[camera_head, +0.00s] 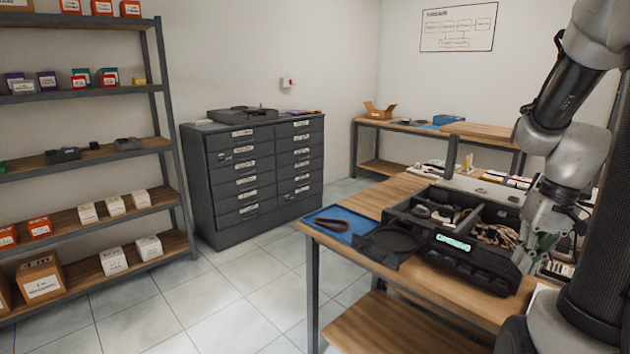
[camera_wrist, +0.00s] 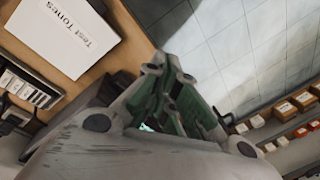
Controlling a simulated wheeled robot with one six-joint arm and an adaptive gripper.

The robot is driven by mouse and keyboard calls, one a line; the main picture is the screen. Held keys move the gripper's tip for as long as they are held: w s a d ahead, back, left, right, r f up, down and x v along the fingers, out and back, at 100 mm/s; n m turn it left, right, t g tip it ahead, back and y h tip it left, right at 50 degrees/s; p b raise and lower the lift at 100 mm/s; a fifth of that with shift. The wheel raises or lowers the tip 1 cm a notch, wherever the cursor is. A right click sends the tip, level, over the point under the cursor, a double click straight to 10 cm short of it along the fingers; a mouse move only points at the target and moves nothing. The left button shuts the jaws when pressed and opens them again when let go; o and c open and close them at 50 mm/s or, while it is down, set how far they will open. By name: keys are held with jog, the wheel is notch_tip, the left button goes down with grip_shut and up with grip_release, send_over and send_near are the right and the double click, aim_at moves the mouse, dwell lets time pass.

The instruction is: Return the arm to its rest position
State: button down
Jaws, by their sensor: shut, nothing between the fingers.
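My gripper (camera_head: 536,258) is at the right of the head view, pointing down beside the right end of a black open case on the wooden bench. In the wrist view my gripper (camera_wrist: 172,72) shows its green-padded fingers closed together with nothing between them. My grey and black arm comes down from the top right of the head view. Whether the gripper touches the case cannot be told.
The black case (camera_head: 470,268) holds cables and parts. A blue tray (camera_head: 345,229) with a brown strap lies on the wooden bench (camera_head: 330,246). A white "Test Tones" sleeve (camera_wrist: 75,40) shows in the wrist view. A drawer cabinet (camera_head: 255,170) and shelves (camera_head: 95,150) stand left. Tiled floor between is clear.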

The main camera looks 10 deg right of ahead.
jog(key=s+a+r+n+t+h, duration=0.1)
jog(key=s+a+r+t, duration=0.3)
jog(key=a+r, duration=0.7)
jog(key=shift+s+a+n+h, duration=0.4)
jog(key=shift+s+a+n, duration=0.25)
jog(key=shift+s+n, duration=0.35)
jog(key=shift+s+r, duration=0.1)
dwell(0.5)
